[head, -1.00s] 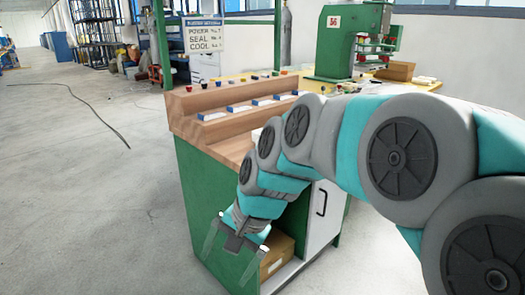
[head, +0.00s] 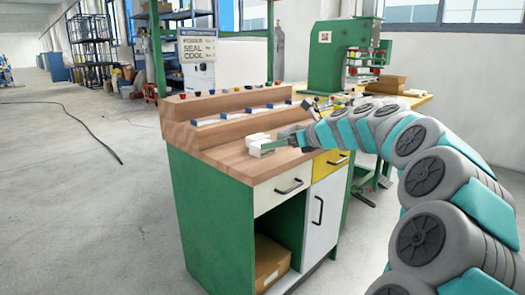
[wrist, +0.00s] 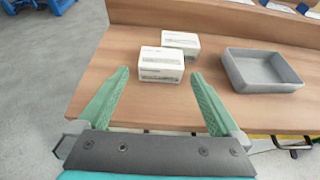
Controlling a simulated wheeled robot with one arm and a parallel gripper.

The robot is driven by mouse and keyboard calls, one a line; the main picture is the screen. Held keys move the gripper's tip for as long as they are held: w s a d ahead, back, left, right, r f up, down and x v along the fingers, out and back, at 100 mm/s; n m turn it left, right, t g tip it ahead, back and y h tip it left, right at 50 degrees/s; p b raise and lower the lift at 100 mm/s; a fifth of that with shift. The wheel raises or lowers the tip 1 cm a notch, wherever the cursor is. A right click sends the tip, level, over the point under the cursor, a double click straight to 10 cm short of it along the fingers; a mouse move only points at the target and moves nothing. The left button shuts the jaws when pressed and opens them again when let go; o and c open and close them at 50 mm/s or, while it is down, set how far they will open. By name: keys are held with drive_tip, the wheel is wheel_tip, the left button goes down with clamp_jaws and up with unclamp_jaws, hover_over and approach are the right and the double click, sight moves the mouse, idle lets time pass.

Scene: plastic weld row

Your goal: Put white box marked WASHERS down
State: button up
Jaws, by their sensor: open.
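Two white boxes with small dark print stand on the wooden bench top (wrist: 100,90). The nearer white box (wrist: 161,65) is in front of and slightly left of the farther white box (wrist: 181,42). The print is too small to tell which is marked WASHERS. My gripper (wrist: 160,83) is open and empty, its green fingers reaching toward the nearer box from the bench's front side, with the box ahead between their lines. In the head view, the boxes (head: 258,142) sit near the bench's middle with my gripper beside them, partly hidden by the arm.
A grey open tray (wrist: 262,70) stands right of the boxes, empty. A stepped wooden ledge (head: 235,122) with blue-ended holders runs behind. The cabinet has a drawer (head: 282,190) and an open shelf with a cardboard box (head: 270,262). Bare bench top lies left of the boxes.

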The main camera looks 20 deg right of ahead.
sight(255, 150)
drive_tip(key=x, duration=0.5)
drive_tip(key=shift+w+r+b, duration=0.15)
drive_tip(key=shift+w+b, duration=0.15)
drive_tip(key=shift+r, duration=0.1)
drive_tip(key=c, duration=1.2)
